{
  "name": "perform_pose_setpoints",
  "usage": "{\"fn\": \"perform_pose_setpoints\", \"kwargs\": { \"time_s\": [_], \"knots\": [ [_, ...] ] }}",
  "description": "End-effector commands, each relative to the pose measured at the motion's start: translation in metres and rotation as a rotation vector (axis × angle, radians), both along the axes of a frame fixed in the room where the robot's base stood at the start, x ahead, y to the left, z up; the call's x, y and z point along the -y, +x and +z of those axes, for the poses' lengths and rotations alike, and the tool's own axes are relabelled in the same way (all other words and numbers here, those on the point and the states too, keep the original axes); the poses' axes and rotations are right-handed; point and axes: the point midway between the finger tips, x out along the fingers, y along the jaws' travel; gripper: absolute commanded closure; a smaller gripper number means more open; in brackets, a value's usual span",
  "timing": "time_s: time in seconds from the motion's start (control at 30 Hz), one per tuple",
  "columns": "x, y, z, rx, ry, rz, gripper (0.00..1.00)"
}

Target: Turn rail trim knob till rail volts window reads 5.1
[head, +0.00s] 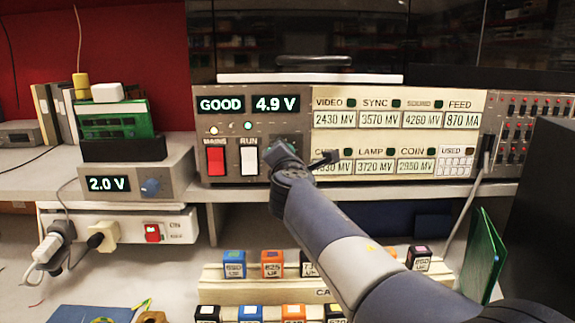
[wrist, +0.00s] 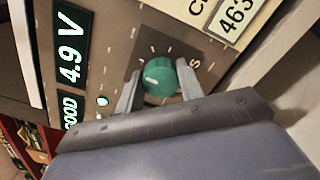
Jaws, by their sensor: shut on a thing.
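The green trim knob (wrist: 158,78) with a white pointer mark sits on the grey-brown test panel in the wrist view. My gripper (wrist: 160,85) has one finger on each side of the knob and is shut on it. In the head view my gripper (head: 288,150) reaches the panel below the volts window and hides most of the knob. The volts window (head: 276,104) reads 4.9 V, and it also reads 4.9 V in the wrist view (wrist: 70,48). A window left of it (head: 221,105) reads GOOD.
A red mains switch (head: 215,161) and a white run switch (head: 249,161) are left of my gripper. Several millivolt readouts (head: 378,119) fill the panel's right. A grey unit (head: 172,170) reading 2.0 V stands left. Small labelled blocks (head: 272,264) sit on a rack below.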

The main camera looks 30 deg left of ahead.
Motion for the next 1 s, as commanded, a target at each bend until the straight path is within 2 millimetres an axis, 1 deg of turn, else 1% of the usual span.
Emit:
{"fn": "perform_pose_setpoints", "kwargs": {
  "time_s": [0.03,0.6,0.8,1.0],
  "knots": [
    [0.0002,0.0001,-0.0044,-0.022,0.041,-0.001,0.88],
    [0.0009,0.0007,-0.0058,-0.275,0.498,-0.001,0.88],
    [0.0007,0.0007,-0.0058,-0.341,0.616,-0.001,0.88],
    [0.0008,0.0008,-0.0051,-0.383,0.692,-0.001,0.88]
  ]
}}
